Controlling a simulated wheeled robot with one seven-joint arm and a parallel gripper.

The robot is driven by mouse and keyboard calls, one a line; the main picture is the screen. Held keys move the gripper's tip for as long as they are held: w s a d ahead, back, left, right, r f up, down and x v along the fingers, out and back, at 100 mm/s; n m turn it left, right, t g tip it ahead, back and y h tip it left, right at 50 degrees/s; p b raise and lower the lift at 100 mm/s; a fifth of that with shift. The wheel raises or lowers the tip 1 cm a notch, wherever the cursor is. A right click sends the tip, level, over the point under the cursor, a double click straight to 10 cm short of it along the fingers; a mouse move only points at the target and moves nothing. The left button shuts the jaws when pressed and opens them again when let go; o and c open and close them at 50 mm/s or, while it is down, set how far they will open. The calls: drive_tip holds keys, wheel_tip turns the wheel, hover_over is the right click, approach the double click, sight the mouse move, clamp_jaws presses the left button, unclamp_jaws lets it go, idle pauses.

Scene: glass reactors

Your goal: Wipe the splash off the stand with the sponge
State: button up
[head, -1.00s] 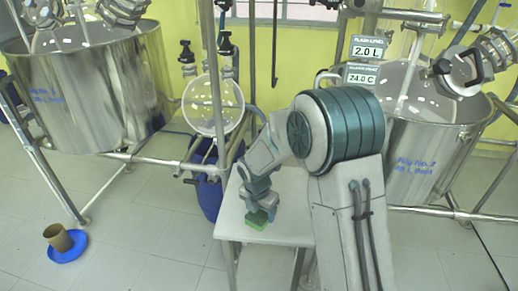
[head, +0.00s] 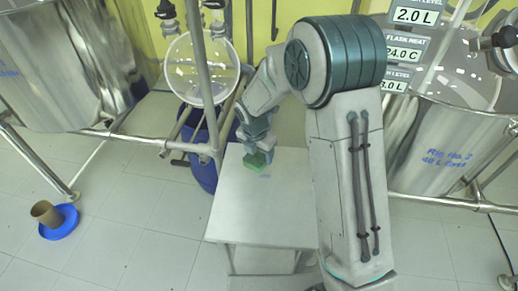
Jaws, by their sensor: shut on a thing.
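The stand (head: 240,215) is a small pale table with a flat top, in the middle of the head view. My gripper (head: 257,152) points down over the back part of its top and is shut on a green sponge (head: 255,163). The sponge is at or just above the surface; I cannot tell whether it touches. A faint bluish mark, the splash (head: 265,176), shows on the top just in front of the sponge, slightly to the right. My arm hides the right part of the stand.
A blue drum (head: 201,172) and metal frame pipes stand close behind and left of the stand. Steel reactor vessels stand at left (head: 60,75) and right (head: 440,140). A brown cup (head: 44,212) sits on a blue dish (head: 62,222) on the floor at left. The stand's front top is clear.

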sight(262, 173)
wheel_tip(262, 173, down, 7)
drive_tip(key=b, duration=0.4)
drive_tip(key=shift+r+b, duration=0.1)
drive_tip(key=shift+b, duration=0.3)
drive_tip(key=shift+d+r, duration=0.15)
drive_tip(key=shift+d, duration=0.1)
drive_tip(key=shift+s+d+f, duration=0.1)
drive_tip(key=shift+d+f, duration=0.25)
drive_tip(key=shift+d, duration=0.5)
drive_tip(key=shift+d+r, duration=0.1)
drive_tip(key=shift+d, duration=0.6)
drive_tip(key=shift+s+d, duration=0.1)
drive_tip(key=shift+d, duration=0.25)
drive_tip(key=a, duration=0.3)
drive_tip(key=shift+a, duration=0.2)
drive_tip(key=shift+w+a+r, duration=0.1)
drive_tip(key=shift+w+a, duration=0.1)
drive_tip(key=shift+a, duration=0.15)
drive_tip(key=shift+a+r+p, duration=0.15)
drive_tip(key=shift+r+p, duration=0.05)
drive_tip(key=shift+p, duration=0.25)
wheel_tip(262, 173, up, 2)
drive_tip(key=shift+w+p, duration=0.1)
drive_tip(key=shift+p, duration=0.25)
drive_tip(key=shift+r+p, duration=0.6)
drive_tip(key=shift+r, duration=0.05)
drive_tip(key=shift+r+p, duration=1.65)
drive_tip(key=shift+r, duration=0.45)
